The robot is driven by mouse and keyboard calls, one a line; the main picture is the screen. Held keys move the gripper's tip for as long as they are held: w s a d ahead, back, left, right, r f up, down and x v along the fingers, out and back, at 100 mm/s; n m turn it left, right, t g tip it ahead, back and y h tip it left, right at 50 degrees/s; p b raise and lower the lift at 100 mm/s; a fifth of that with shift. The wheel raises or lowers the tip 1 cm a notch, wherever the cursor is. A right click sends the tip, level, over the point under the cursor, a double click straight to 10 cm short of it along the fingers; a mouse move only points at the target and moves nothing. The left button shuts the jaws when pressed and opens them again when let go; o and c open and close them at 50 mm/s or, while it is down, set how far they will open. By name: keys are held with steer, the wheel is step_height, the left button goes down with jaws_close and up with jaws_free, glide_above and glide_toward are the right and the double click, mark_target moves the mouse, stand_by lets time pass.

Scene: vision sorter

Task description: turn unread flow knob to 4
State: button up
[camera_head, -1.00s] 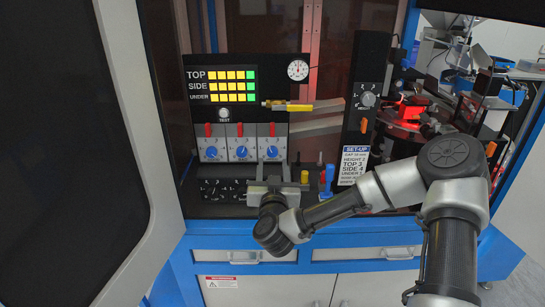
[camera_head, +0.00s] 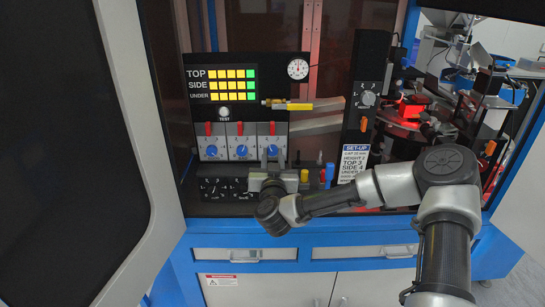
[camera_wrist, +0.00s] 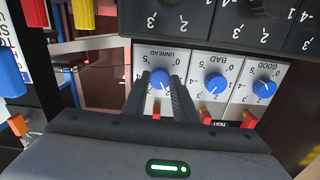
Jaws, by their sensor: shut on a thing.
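The blue UNREAD flow knob (camera_wrist: 160,76) is on a white dial plate, which appears upside down in the wrist view. My gripper (camera_wrist: 159,88) has one finger on each side of this knob and is shut on it. In the head view, the gripper (camera_head: 272,162) reaches the rightmost of three blue knobs from below and partly covers it. The fingers hide part of the dial numbers, and I cannot tell where the knob's pointer stands. The BAD knob (camera_wrist: 215,84) and the GOOD knob (camera_wrist: 264,88) sit beside it, untouched.
Red levers (camera_head: 240,129) stand above the knobs. A lit TOP/SIDE/UNDER display (camera_head: 232,84) is above them. A black dial panel (camera_head: 222,188) lies below. Yellow, red and blue parts (camera_head: 328,174) and a SET-UP card (camera_head: 354,162) are to the right.

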steer(key=shift+f+m+b, duration=0.1)
steer(key=shift+m+b, duration=0.4)
steer(key=shift+b, duration=0.6)
steer(key=shift+m+b, duration=0.3)
steer(key=shift+b, duration=0.2)
steer(key=m+b, duration=0.3)
steer(key=b, duration=0.1)
steer(key=shift+f, duration=0.15)
steer(key=m+b, duration=0.4)
steer(key=shift+m+b, duration=0.3)
steer(key=m+b, duration=0.4)
steer(key=shift+m+b, duration=0.3)
steer(key=m+b, duration=0.3)
steer(key=b, duration=0.1)
steer(key=shift+m, duration=0.3)
steer(key=m+b, duration=0.2)
steer(key=b, duration=0.1)
steer(key=shift+a+m, duration=0.1)
steer(key=shift+m, duration=0.2)
steer(key=shift+r+m+b, duration=0.2)
steer(key=shift+m+b, duration=0.35)
steer(key=shift+m, duration=0.15)
steer(key=shift+r, duration=0.1)
